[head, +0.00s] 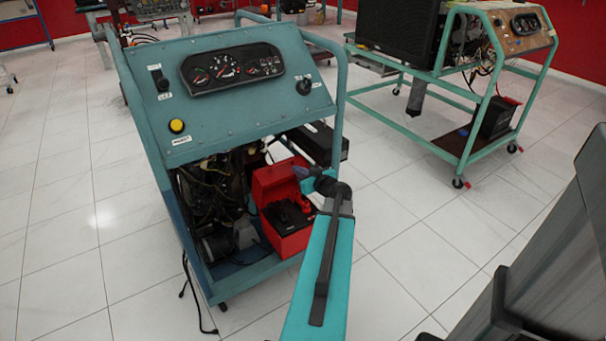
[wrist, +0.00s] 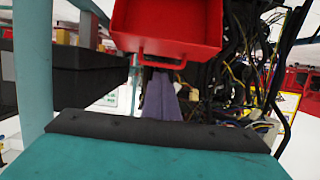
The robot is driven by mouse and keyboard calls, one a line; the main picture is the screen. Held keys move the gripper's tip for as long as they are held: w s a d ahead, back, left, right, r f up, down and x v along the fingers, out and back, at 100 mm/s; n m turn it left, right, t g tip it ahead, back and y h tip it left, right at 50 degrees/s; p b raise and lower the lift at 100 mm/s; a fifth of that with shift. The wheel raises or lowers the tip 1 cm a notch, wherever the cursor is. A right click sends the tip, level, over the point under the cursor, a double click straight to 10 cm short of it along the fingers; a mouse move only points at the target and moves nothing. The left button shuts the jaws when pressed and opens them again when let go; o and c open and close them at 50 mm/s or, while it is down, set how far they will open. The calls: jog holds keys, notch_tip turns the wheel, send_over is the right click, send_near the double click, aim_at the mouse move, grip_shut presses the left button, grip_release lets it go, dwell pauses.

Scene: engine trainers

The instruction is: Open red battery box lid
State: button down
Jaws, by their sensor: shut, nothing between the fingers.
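The red battery box (head: 290,243) sits low in the near teal engine trainer. Its red lid (head: 278,180) stands raised at the back of the box, and the black battery (head: 287,214) shows inside. In the wrist view the lid (wrist: 168,25) fills the top middle, with its red wire handle (wrist: 162,60) at the lower edge. My gripper (head: 309,177) is beside the right edge of the lid. Its purple-grey fingers (wrist: 159,82) are shut and empty, just below the handle in the wrist view. I cannot tell whether they touch it.
The trainer's panel (head: 235,85) overhangs the box, and its teal frame post (head: 338,115) rises near my arm. Engine wiring (head: 215,190) lies left of the box. A black box (head: 322,144) is behind. A second trainer (head: 470,80) stands back right, with clear floor between.

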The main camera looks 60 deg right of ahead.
send_over(280, 179)
jog(key=s+d, duration=0.2)
jog(key=d, duration=0.1)
jog(key=shift+s+f, duration=0.15)
jog(key=shift+f, duration=0.85)
